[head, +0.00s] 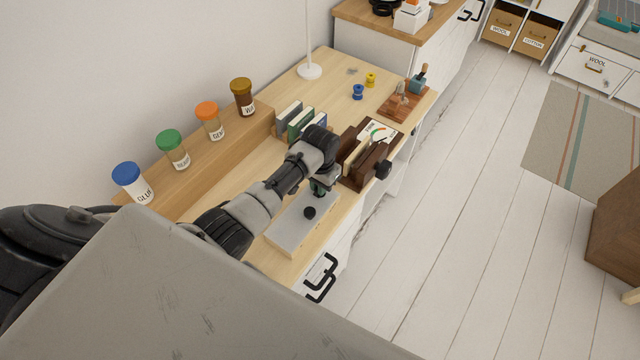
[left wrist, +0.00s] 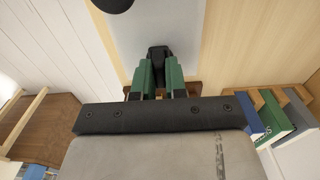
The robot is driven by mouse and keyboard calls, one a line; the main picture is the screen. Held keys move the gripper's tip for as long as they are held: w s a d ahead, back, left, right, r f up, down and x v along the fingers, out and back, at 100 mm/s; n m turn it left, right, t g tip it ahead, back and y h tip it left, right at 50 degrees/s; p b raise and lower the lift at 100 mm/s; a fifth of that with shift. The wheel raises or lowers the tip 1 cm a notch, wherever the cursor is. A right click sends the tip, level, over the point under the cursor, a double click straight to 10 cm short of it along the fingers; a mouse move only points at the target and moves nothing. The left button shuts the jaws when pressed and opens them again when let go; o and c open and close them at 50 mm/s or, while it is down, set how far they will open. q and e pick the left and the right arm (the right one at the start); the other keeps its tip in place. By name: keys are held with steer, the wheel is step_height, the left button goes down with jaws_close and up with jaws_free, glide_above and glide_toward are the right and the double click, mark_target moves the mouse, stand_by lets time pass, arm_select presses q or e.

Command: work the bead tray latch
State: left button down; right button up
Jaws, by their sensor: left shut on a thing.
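A flat grey panel (head: 290,232) lies on the wooden desk, with a round black knob (head: 309,212) on its top; the panel also shows in the left wrist view (left wrist: 188,45). I take it for the bead tray, though no beads show. My left gripper (head: 320,187) reaches down to the panel's far end. In the left wrist view, its green fingers (left wrist: 159,75) are shut on a small black upright piece (left wrist: 159,54), probably the latch. My arm and gripper hide part of this piece in the head view. My right gripper is not in view.
A dark wooden holder (head: 357,171) with cards stands close beside my left gripper. Several books (head: 300,120) stand behind it. Lidded jars, one blue-capped (head: 132,182), line the raised shelf (head: 205,155). Black drawer handles (head: 321,278) stick out at the desk front.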

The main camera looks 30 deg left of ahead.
arm_select(q)
steer(key=shift+r+m+p, duration=0.1)
steer(key=shift+m+p, duration=0.35)
steer(key=shift+m, duration=0.05)
steer(key=shift+m+p, duration=0.65)
steer(key=shift+m, duration=0.45)
steer(key=m+p, duration=0.1)
steer(key=m, duration=0.3)
steer(key=shift+m, duration=0.3)
steer(key=m, duration=0.5)
steer(key=shift+p, duration=0.35)
steer(key=m, duration=0.5)
steer(key=c, duration=1.2)
jaws_free()
steer(key=shift+o, duration=0.2)
